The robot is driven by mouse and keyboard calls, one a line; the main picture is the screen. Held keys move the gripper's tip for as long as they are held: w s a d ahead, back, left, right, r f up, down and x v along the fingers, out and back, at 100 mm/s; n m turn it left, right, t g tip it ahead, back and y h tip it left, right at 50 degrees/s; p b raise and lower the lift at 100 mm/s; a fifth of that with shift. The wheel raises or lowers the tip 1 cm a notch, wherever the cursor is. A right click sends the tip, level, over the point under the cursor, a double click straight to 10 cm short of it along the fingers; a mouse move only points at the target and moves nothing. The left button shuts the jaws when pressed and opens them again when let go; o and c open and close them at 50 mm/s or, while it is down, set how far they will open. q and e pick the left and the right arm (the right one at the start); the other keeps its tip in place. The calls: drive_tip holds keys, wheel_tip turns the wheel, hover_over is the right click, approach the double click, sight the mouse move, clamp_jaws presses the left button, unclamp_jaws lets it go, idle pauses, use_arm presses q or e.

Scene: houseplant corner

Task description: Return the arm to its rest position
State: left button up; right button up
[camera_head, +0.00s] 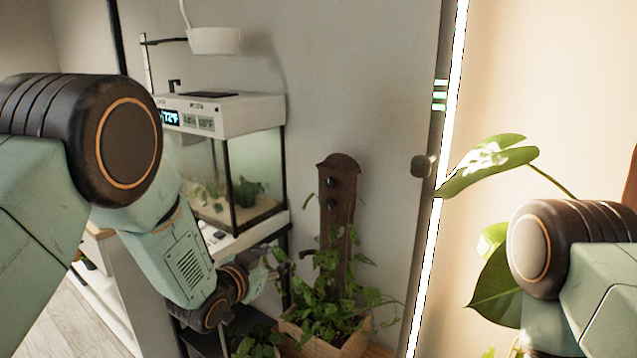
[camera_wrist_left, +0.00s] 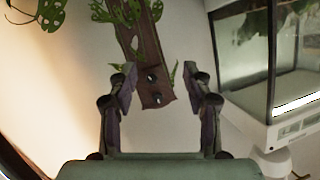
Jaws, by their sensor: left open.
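My left arm (camera_head: 190,265) comes in from the left and bends down toward the middle. Its left gripper (camera_head: 278,262) is small and partly hard to make out in the head view, in front of the stand and above the potted plant. In the left wrist view the left gripper (camera_wrist_left: 159,76) has its two dark fingers spread apart with nothing between them. A brown wooden plank with dark knobs (camera_wrist_left: 150,58) shows beyond the fingers, against the wall. My right arm (camera_head: 590,270) shows at the right edge; its gripper is out of view.
A glass terrarium (camera_head: 228,175) with a white lid stands on a shelf close to my left arm. A leafy plant in a wooden planter (camera_head: 325,340) sits below the plank (camera_head: 337,215). A bright vertical light strip (camera_head: 437,190) and large-leaved plant (camera_head: 490,165) are at right.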

use_arm(q)
drive_tip(key=s+a+f+n+g+y, duration=0.2)
drive_tip(key=s+a+f+g, duration=0.15)
drive_tip(key=s+f, duration=0.6)
drive_tip(key=s+a+f+n+g+y, duration=0.2)
drive_tip(key=s+a+f+n+g, duration=0.15)
drive_tip(key=s+f, duration=0.65)
drive_tip(key=s+a+f+g, duration=0.1)
drive_tip(key=s+g, duration=0.1)
drive_tip(key=s, duration=0.7)
drive_tip(key=s+a+f+n+g, duration=0.1)
drive_tip(key=s+a+f+g, duration=0.1)
drive_tip(key=s, duration=0.8)
drive_tip(key=s+a+f+n+g+y, duration=0.1)
drive_tip(key=s+f+g, duration=0.1)
drive_tip(key=s, duration=0.7)
drive_tip(key=shift+s+a+f+g, duration=0.15)
drive_tip(key=shift+s+a+g, duration=0.1)
drive_tip(key=shift+g, duration=0.15)
drive_tip(key=shift+d, duration=0.1)
